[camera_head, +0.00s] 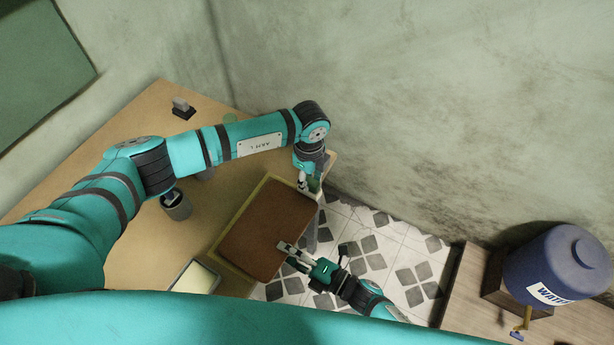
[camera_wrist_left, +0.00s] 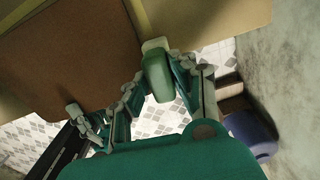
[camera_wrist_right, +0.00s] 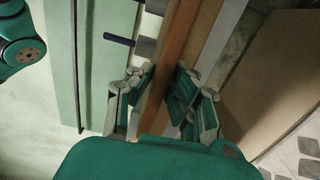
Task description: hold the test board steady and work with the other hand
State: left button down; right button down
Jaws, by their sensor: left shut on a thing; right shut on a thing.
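The brown board (camera_head: 262,232) lies at a slant on a yellowish board or frame (camera_head: 232,214) at the table's right edge. It fills the left of the left wrist view (camera_wrist_left: 65,60). My right gripper (camera_head: 288,250) is shut on the brown board's lower right edge; in the right wrist view the board's edge (camera_wrist_right: 178,50) passes between the fingers. My left gripper (camera_head: 303,181) is at the board's upper right corner. In the left wrist view it is shut on a green block with a pale end (camera_wrist_left: 158,78), beside the brown board. Its contact with the board cannot be told.
A dark cup (camera_head: 176,208) and a small grey block on a dark base (camera_head: 182,107) stand on the table (camera_head: 130,250). A shallow tray (camera_head: 196,279) lies left of the brown board. A blue water barrel (camera_head: 560,262) stands at far right. Tiled floor shows between.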

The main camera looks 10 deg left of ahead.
pick_arm(q)
jog(key=shift+s+f, duration=0.1)
jog(key=shift+s, duration=0.05)
jog(key=w+d+r, duration=0.1)
jog(key=w+r, duration=0.3)
jog(key=shift+d+r, duration=0.15)
jog(key=shift+d, duration=0.25)
dwell(0.9)
jog(key=shift+w+d+f, duration=1.05)
jog(key=shift+w+f, duration=1.05)
jog(key=shift+w, duration=0.1)
jog(key=shift+s+a, duration=0.55)
jog(key=shift+s, duration=0.65)
jog(key=shift+s+a, duration=0.55)
jog(key=shift+s, duration=0.6)
jog(key=shift+s+a, duration=0.55)
jog(key=shift+s, duration=0.65)
jog(key=shift+s+a, duration=0.2)
jog(key=shift+s, duration=0.25)
jog(key=shift+w+a+n, duration=0.15)
jog(key=shift+w+a, duration=0.05)
jog(key=shift+a, duration=0.3)
jog(key=shift+w+a+n, duration=0.15)
jog(key=shift+w+a, duration=0.05)
jog(key=shift+a, duration=0.3)
